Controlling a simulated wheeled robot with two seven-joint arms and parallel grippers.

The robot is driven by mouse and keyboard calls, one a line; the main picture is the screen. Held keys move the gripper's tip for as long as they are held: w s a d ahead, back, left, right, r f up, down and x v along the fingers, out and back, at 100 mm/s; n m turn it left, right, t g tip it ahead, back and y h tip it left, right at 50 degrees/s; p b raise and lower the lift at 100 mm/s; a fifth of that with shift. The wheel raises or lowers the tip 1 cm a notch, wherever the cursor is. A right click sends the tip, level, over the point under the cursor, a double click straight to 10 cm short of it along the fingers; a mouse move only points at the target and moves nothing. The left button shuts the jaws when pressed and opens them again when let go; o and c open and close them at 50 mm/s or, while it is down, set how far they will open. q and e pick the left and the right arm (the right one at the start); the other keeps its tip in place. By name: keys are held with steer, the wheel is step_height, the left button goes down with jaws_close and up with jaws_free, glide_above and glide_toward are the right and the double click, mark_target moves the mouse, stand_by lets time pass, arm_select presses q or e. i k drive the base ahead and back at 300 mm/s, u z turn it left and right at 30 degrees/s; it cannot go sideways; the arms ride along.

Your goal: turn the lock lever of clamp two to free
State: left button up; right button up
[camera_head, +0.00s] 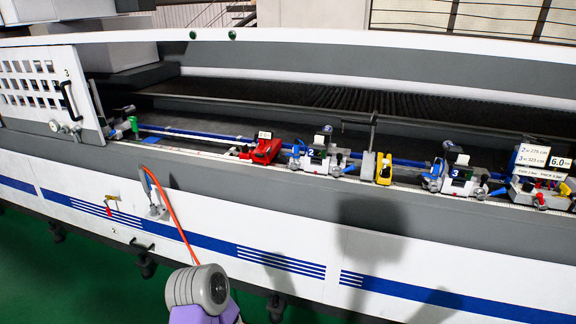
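Clamp two (318,154) is a grey and white block with a dark top part and the number 2 on its face. It sits on the rail at the centre of the machine bed. Neither of my grippers is in view. A grey, rounded link of mine with purple below it shows at the bottom, left of centre.
A red block (265,150) stands left of clamp two, a yellow block (384,169) right of it. Clamp three (457,179) is farther right, near sign plates (532,155). An orange hose (172,213) hangs on the white front panel. The bed's grey front edge runs before the clamps.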

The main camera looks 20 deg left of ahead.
mark_target(295, 164)
steer(key=k, duration=1.3)
steer(key=u, duration=0.9)
steer(key=i, duration=1)
steer(key=u, duration=0.85)
steer(key=i, duration=1.7)
steer(key=z, duration=1.4)
steer(key=i, duration=0.8)
steer(key=z, duration=0.9)
